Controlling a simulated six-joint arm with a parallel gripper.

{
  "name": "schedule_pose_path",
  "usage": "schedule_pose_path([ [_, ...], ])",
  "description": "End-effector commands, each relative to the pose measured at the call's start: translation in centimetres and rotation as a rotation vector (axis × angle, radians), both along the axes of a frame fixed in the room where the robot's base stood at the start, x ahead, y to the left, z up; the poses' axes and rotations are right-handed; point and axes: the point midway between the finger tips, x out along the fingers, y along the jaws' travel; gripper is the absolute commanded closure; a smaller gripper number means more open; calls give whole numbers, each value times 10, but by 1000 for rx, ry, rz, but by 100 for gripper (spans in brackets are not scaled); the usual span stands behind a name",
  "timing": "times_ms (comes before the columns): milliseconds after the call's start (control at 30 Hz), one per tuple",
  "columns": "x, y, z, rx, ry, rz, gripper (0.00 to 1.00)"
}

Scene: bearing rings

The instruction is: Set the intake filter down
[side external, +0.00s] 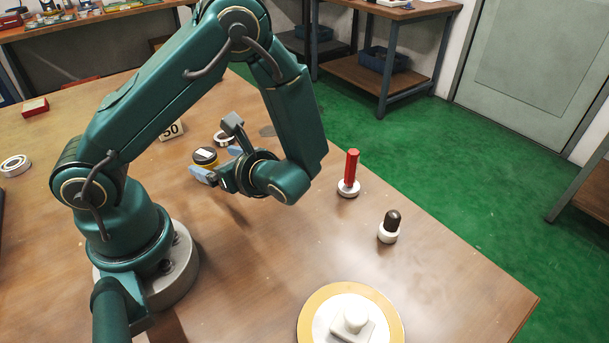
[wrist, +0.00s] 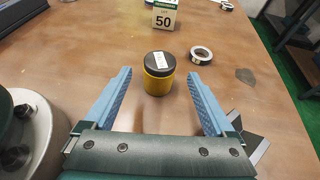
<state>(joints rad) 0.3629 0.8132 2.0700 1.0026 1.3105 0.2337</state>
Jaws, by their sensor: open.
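A yellow canister with a black top and a white label, which I take as the intake filter (wrist: 159,84), stands upright on the wooden table. It also shows in the side view (side external: 205,156), partly covered by a finger. My gripper (wrist: 160,76) is open, with its two blue fingers spread on either side of the canister near their tips. In the wrist view there is a visible gap on both sides, and nothing is held. In the side view my gripper (side external: 220,164) is low over the table at the canister.
A ring (wrist: 202,54) lies close right of the canister. A "LOT 50" sign (wrist: 164,16) stands behind. A red post (side external: 351,166), a dark-capped post (side external: 391,221) and a yellow-rimmed round plate (side external: 313,304) are farther right. The table between is clear.

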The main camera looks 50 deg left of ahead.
Motion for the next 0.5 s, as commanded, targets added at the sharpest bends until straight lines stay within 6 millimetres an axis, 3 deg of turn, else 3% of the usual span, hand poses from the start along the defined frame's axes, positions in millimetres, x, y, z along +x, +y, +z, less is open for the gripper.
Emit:
schedule_pose_path([
  [233,7,-49,19,-4,-5,-3,11],
  [500,9,-73,30,-9,-5,6,11],
])
